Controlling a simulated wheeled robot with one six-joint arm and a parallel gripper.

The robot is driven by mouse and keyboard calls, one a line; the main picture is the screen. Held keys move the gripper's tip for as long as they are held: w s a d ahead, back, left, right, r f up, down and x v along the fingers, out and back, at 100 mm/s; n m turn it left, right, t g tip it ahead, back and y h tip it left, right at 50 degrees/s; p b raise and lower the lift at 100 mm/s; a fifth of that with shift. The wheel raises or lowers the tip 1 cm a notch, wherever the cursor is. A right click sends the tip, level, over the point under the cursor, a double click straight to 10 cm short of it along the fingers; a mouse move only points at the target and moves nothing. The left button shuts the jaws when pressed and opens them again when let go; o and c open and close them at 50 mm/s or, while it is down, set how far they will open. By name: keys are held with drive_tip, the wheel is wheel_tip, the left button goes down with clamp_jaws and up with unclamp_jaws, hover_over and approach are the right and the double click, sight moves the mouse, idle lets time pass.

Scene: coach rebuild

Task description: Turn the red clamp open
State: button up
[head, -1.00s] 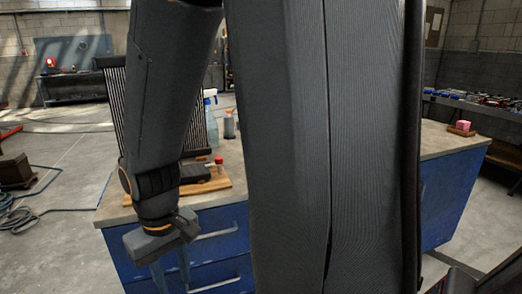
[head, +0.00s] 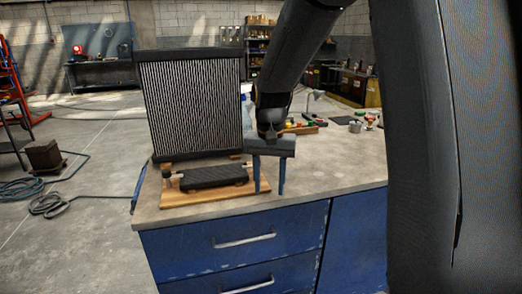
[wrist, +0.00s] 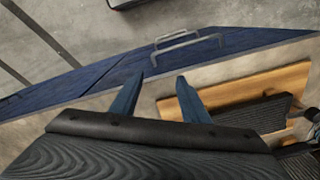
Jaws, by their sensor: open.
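I cannot make out a red clamp in the head view or the wrist view; my gripper may hide it. A wooden board (head: 205,198) lies on the near left of the workbench (head: 330,180) and carries a dark ribbed block (head: 213,175). My gripper (head: 269,190) is open and empty, its two blue fingers pointing down at the board's right end. In the wrist view my gripper (wrist: 160,77) shows its fingers apart with nothing between them. The board (wrist: 240,85) and the dark block (wrist: 245,115) lie to their right.
A tall finned radiator panel (head: 195,105) stands behind the board. A tray of small coloured parts (head: 299,128), a lamp (head: 313,105) and small cans (head: 356,126) stand farther back right. Blue drawers with handles (head: 244,241) face me. The bench right of my gripper is clear.

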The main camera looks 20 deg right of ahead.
drive_tip(key=w+r+m+p, duration=0.1)
drive_tip(key=w+r+m, duration=0.1)
drive_tip(key=w, duration=0.3)
drive_tip(key=w+r+m, duration=0.1)
drive_tip(key=w+r, duration=0.2)
drive_tip(key=w, duration=0.3)
drive_tip(key=w+d+r+m+p, duration=0.1)
drive_tip(key=w+r+m, duration=0.1)
drive_tip(key=w, duration=0.3)
drive_tip(key=shift+w+r+m+p, duration=0.2)
drive_tip(key=shift+r+m+p, duration=0.1)
drive_tip(key=shift+r, duration=0.35)
drive_tip(key=shift+w, duration=0.15)
drive_tip(key=shift+f, duration=0.35)
drive_tip(key=shift+f+p, duration=1.1)
drive_tip(key=shift+f, duration=2.35)
drive_tip(key=c, duration=1.1)
